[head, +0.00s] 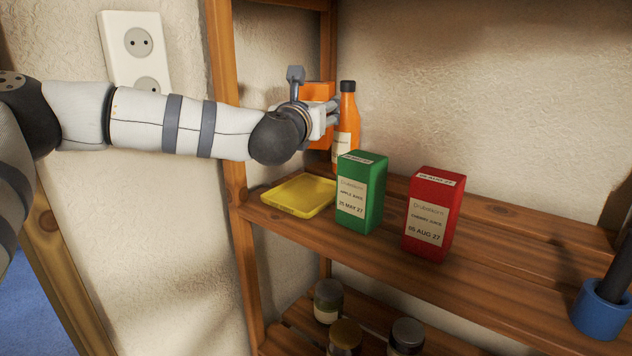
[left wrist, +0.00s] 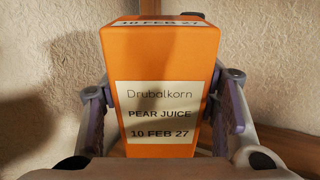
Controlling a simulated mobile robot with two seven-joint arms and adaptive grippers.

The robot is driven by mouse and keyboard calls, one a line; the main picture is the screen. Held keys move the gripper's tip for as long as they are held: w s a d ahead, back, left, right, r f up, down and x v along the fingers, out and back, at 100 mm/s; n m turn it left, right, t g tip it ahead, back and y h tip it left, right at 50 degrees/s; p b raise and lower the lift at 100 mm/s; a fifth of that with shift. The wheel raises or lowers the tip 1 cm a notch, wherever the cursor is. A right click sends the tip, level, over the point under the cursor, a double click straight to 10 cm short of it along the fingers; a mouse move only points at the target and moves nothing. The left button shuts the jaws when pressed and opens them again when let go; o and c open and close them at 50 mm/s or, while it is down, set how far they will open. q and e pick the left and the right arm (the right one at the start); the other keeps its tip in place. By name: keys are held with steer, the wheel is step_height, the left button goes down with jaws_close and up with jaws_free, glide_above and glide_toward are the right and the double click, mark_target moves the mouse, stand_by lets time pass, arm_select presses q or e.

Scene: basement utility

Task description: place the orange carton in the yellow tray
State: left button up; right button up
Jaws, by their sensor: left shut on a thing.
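The orange carton (head: 318,92) is held up above the shelf at the back left in the head view, partly hidden by my left gripper (head: 325,117). In the left wrist view the carton (left wrist: 160,70) is upright between the two fingers, its label reading PEAR JUICE, 10 FEB 27. My left gripper (left wrist: 165,108) is shut on it. The yellow tray (head: 300,195) lies empty on the shelf at its left end, below the carton and gripper. My right gripper is not in view.
An orange bottle (head: 348,120) with a dark cap stands behind the tray, close to the gripper. A green carton (head: 361,195) stands at the tray's right, and a red carton (head: 433,215) stands further right. A wooden post (head: 223,100) rises at the shelf's left. Jars (head: 328,300) stand below.

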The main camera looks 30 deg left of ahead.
arm_select(q)
steer(key=shift+w+f, duration=0.15)
steer(key=shift+f, duration=0.1)
steer(key=f, duration=0.5)
steer(key=shift+s+d+b, duration=0.1)
steer(key=shift+s+b, duration=0.2)
steer(key=shift+f, duration=2.15)
steer(key=o, duration=1.6)
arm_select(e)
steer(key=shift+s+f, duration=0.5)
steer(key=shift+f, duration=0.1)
